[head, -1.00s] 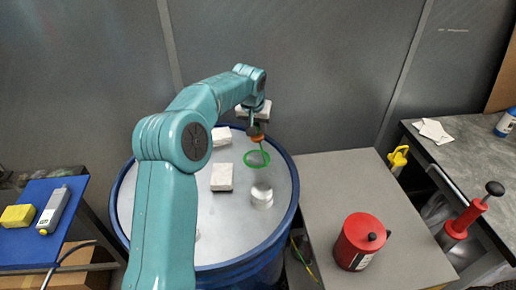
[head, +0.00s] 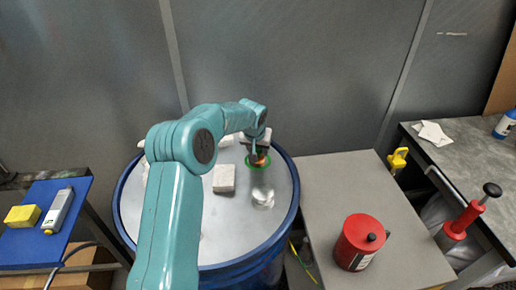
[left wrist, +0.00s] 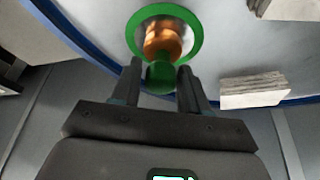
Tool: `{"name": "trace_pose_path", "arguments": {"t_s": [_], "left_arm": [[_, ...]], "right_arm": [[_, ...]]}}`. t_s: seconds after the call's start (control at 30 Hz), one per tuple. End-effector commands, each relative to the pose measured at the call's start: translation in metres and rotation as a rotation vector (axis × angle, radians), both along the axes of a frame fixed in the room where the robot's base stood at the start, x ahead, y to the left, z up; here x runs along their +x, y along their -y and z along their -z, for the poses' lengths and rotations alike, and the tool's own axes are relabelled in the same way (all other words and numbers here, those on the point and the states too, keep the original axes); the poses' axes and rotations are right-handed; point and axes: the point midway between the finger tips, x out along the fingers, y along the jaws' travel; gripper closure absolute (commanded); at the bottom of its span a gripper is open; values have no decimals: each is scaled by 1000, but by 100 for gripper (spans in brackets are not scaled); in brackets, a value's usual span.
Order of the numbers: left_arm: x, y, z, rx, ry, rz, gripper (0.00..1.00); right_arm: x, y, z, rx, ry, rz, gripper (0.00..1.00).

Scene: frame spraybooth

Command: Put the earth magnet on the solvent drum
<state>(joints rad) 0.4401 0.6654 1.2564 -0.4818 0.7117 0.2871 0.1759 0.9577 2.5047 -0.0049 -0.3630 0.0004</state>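The earth magnet, with an orange body (left wrist: 164,42) and a green knob (left wrist: 161,77), is in my left gripper (left wrist: 160,72). The fingers sit on both sides of the knob. In the head view, the left gripper (head: 256,146) is low over the back right of the solvent drum (head: 132,221), a blue-rimmed drum with a grey top. The orange body appears inside a green ring (left wrist: 192,20) on the drum top. I cannot tell whether it touches the lid. My right gripper is not in view.
Pale blocks lie on the drum, one (head: 224,179) near the middle. A clear, shiny object (head: 262,196) stands in front of the ring. A red can (head: 358,242) stands on the grey cabinet (head: 330,185) at right. A blue board (head: 73,190) is at left.

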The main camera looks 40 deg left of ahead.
Motion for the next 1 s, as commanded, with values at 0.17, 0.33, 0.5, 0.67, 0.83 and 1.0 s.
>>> {"name": "trace_pose_path", "arguments": {"t_s": [0.17,0.33,0.5,0.67,0.83,1.0], "left_arm": [[0,0,-1,0,0,0,42],[0,0,-3,0,0,0,42],[-6,3,-21,2,3,1,42],[-19,11,-56,2,6,1,42],[-31,18,-89,1,4,0,42],[-38,21,-109,1,2,0,42]], "right_arm": [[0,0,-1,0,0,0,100],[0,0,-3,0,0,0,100],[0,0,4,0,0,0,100],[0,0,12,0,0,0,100],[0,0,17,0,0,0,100],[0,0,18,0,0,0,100]]}}
